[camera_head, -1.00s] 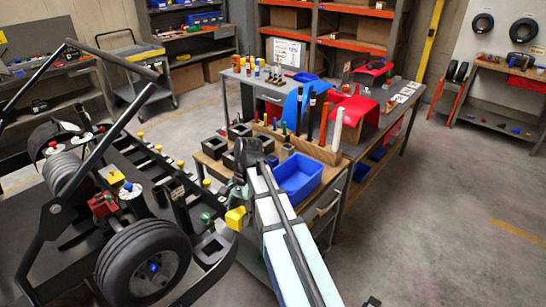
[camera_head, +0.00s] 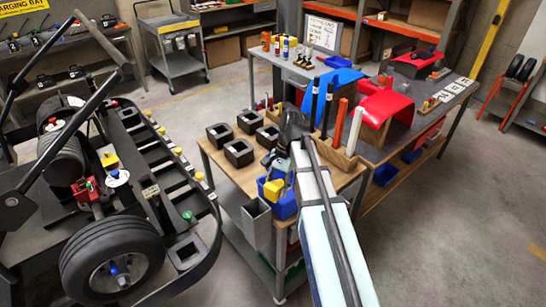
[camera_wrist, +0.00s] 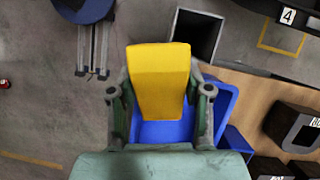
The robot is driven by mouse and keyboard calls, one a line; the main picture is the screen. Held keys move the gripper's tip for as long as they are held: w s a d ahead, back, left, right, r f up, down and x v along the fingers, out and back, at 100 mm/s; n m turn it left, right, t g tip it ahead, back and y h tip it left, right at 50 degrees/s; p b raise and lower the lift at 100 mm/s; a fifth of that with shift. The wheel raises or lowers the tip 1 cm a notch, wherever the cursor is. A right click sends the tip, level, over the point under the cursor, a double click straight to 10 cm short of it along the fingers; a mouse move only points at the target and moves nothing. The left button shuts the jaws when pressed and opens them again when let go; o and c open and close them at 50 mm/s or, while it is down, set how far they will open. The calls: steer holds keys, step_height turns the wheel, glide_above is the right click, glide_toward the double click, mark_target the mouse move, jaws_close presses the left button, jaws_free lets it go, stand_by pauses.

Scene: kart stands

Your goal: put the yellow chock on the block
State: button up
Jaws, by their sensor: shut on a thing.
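The yellow chock (camera_head: 273,189) is held in my gripper (camera_head: 275,174), in front of the blue bin on the wooden bench top. In the wrist view the chock (camera_wrist: 160,80) sits between both fingers, with the blue bin (camera_wrist: 165,132) behind it. Several black blocks with square openings stand on the bench left of my gripper, among them a near one (camera_head: 239,153) and a far one (camera_head: 250,121). In the wrist view a labelled black block (camera_wrist: 295,128) shows at the right. I cannot tell which block is meant. The chock is apart from the blocks.
A grey open box (camera_head: 256,222) hangs at the bench's near left side. The kart (camera_head: 110,262) stands at the left.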

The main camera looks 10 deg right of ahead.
steer(key=w+d+r+m+b, duration=0.2)
steer(key=w+b, duration=0.4)
steer(key=w, duration=1.4)
step_height(320, 180, up, 3)
steer(key=m+t+y, duration=0.1)
steer(key=m+t, duration=0.2)
steer(key=m, duration=0.2)
glide_above(264, 154)
steer(key=s, duration=0.4)
steer(key=f+p, duration=0.1)
steer(key=f, duration=0.5)
steer(key=f+p, duration=0.1)
steer(key=f, duration=0.5)
steer(key=a+f+p, duration=0.1)
steer(key=f, duration=0.6)
steer(key=shift+w+p, duration=0.2)
steer(key=shift+p, duration=0.2)
steer(key=shift+f, duration=0.1)
steer(key=o, duration=1.2)
steer(key=b+v, duration=0.3)
steer(key=v, duration=0.7)
steer(key=shift+w+r+b, duration=0.25)
steer(key=shift+r+b, duration=0.05)
steer(key=shift+r, duration=0.05)
steer(key=shift+o, duration=0.5)
steer(key=shift+v, duration=0.85)
